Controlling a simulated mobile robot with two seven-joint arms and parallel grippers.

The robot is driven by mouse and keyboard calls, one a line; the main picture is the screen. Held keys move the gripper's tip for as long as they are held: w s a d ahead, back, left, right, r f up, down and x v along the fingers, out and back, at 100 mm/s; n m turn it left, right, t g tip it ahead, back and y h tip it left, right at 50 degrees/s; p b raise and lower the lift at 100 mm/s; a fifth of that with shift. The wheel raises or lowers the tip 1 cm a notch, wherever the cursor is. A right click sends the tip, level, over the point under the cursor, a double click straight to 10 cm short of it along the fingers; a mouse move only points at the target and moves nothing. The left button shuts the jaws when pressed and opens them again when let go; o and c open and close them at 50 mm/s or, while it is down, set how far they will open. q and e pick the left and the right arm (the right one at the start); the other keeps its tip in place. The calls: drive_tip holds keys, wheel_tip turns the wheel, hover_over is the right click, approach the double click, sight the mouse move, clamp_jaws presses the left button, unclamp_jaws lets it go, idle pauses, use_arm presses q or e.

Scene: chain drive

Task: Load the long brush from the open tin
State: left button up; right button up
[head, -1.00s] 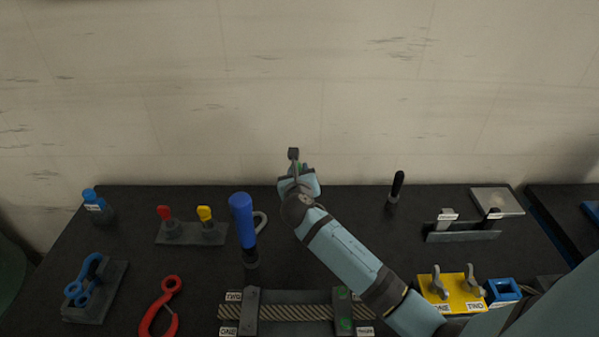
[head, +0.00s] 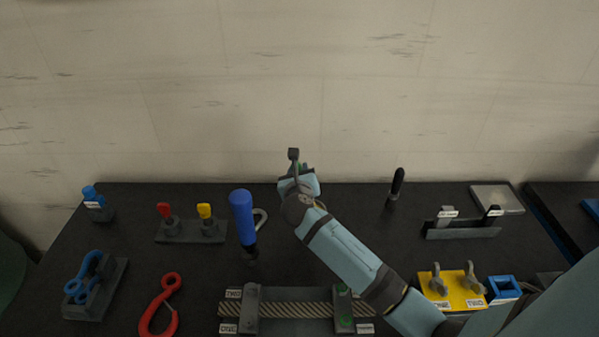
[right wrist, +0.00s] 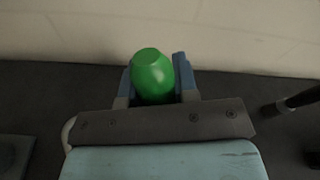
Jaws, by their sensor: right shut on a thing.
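My right gripper (right wrist: 155,80) is shut on a rounded green handle (right wrist: 152,72), which stands between its two blue-grey fingers in the right wrist view. In the head view the right gripper (head: 300,174) is over the back part of the bench, near the wall, and my own wrist mostly covers it. Only a sliver of green shows there. What is below the green handle is hidden, so I cannot tell whether it is the long brush. I cannot make out an open tin in either view. My left gripper is not in view.
On the black bench (head: 340,225) stand a blue-handled tool (head: 242,215), a rope in a holder (head: 295,311), a red hook (head: 162,300), a black-handled tool (head: 397,184), a yellow block (head: 452,291) and a blue-capped bottle (head: 97,203). The wall is close behind.

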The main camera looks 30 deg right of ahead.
sight(299, 165)
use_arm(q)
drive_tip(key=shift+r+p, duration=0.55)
use_arm(e)
drive_tip(key=shift+f, duration=0.2)
idle(1.6)
drive_tip(key=shift+r+p, duration=0.75)
drive_tip(key=shift+p, duration=0.15)
drive_tip(key=shift+r+p, duration=0.65)
drive_tip(key=shift+p, duration=0.15)
drive_tip(key=shift+r+p, duration=0.65)
drive_tip(key=shift+p, duration=0.05)
use_arm(q)
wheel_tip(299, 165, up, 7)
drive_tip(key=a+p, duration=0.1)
drive_tip(key=p, duration=0.2)
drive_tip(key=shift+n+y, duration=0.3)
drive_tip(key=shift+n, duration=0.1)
use_arm(e)
drive_tip(key=shift+r, duration=1.55)
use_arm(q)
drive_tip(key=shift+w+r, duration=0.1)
